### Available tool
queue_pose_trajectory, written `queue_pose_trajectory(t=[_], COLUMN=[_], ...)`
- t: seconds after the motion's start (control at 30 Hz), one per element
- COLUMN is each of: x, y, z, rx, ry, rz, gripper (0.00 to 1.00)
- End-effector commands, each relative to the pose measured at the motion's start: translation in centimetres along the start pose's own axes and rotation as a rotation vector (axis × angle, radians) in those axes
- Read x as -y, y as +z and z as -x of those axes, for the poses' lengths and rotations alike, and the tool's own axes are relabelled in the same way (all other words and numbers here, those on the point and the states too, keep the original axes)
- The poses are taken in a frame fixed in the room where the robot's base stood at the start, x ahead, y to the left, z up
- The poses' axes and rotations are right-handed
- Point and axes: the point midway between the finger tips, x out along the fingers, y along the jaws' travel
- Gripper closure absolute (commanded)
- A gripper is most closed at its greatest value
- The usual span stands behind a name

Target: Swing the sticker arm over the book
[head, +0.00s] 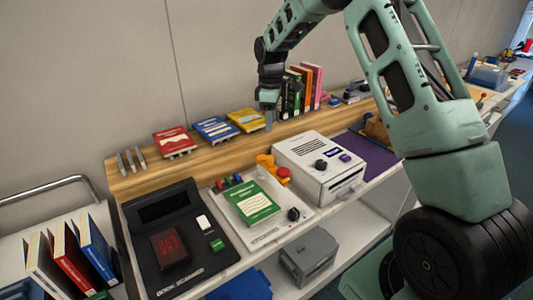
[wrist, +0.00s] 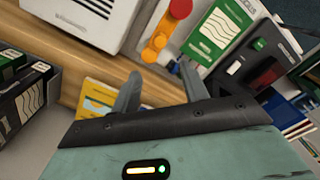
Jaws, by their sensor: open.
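The green book (head: 252,203) lies flat on a white station plate (head: 285,228), and it also shows in the wrist view (wrist: 217,30). The sticker arm looks to be the orange-yellow arm (head: 266,162) with a red knob (head: 284,172). It stands beside the book's far right corner, not over it. In the wrist view the orange arm (wrist: 156,45) is near the top middle, with the red knob (wrist: 180,8) at its end. My gripper (head: 268,122) is open and empty above the wooden back shelf, apart from the arm and book.
A white box machine (head: 318,165) stands right of the sticker arm. A black device (head: 165,240) is on the left. Red (head: 174,141), blue (head: 214,129) and yellow (head: 246,120) books lie on the wooden shelf, with upright books (head: 305,88) to the right.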

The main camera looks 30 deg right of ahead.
Motion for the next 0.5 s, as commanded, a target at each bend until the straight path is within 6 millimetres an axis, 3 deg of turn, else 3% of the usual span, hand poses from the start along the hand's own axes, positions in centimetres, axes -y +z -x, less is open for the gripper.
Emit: queue_pose_trajectory(t=[0.5], x=[0.2], y=[0.0], z=[-10.5], rx=[0.002], ry=[-0.004], rz=[0.0], gripper=[0.55])
